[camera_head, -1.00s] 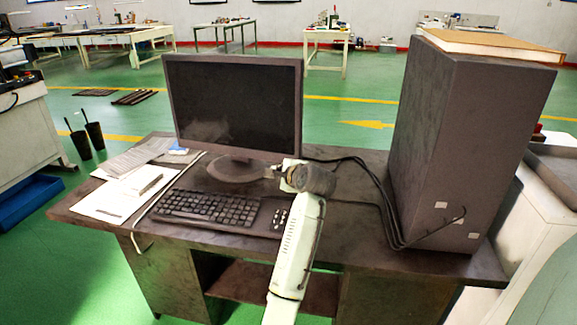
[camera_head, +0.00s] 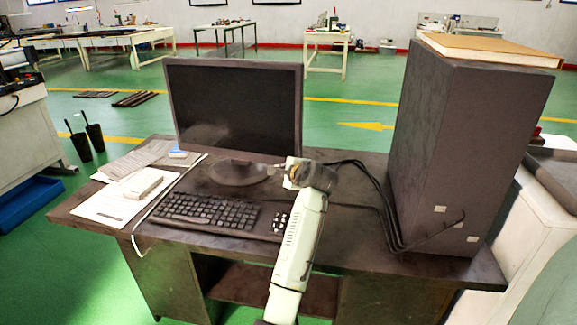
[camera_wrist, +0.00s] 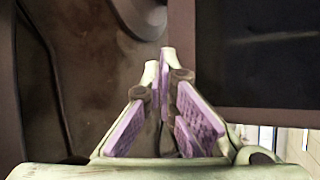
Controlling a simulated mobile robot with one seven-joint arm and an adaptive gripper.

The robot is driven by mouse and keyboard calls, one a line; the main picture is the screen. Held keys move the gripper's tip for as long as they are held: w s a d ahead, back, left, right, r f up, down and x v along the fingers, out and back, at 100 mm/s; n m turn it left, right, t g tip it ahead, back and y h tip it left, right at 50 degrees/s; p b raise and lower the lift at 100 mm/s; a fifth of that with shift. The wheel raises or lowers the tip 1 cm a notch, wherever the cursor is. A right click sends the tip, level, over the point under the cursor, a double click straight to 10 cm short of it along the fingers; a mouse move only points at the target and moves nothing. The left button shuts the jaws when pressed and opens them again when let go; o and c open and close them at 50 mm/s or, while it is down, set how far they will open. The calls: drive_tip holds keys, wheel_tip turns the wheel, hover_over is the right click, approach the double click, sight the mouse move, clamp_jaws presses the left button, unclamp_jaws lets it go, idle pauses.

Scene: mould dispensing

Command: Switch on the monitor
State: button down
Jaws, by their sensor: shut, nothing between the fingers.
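The monitor (camera_head: 235,105) stands upright at the back of the dark desk, its screen dark. My gripper (camera_head: 264,166) is near the lower right part of the monitor, just above desk height and to the right of the stand (camera_head: 237,172). In the wrist view my gripper (camera_wrist: 160,60) is shut and empty, its purple-padded fingers close together at the tips. The tips show beside the edge of the monitor (camera_wrist: 255,55) there. I cannot tell whether they touch it. No power button can be made out.
The keyboard (camera_head: 205,212) lies left of my arm. A large computer case (camera_head: 460,150) stands at the right, with black cables (camera_head: 375,190) running from it behind my wrist. Papers (camera_head: 108,205) lie at the left.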

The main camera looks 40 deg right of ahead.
drive_tip(key=shift+d, duration=0.1)
idle(0.7)
drive_tip(key=shift+w+d+r+p, duration=0.1)
drive_tip(key=shift+p, duration=0.2)
drive_tip(key=shift+w+d, duration=0.15)
drive_tip(key=shift+d, duration=0.05)
drive_tip(key=shift+w+d, duration=0.2)
drive_tip(key=shift+d, duration=0.1)
idle(0.6)
drive_tip(key=shift+s+a+p, duration=0.1)
drive_tip(key=shift+p, duration=0.3)
drive_tip(key=shift+s+a+p, duration=0.4)
drive_tip(key=shift+a, duration=0.2)
drive_tip(key=shift+s+a+p, duration=0.65)
drive_tip(key=shift+s+a, duration=0.05)
drive_tip(key=shift+a, duration=0.35)
drive_tip(key=shift+s+a+p, duration=0.6)
drive_tip(key=shift+s+a, duration=0.1)
drive_tip(key=shift+a, duration=0.3)
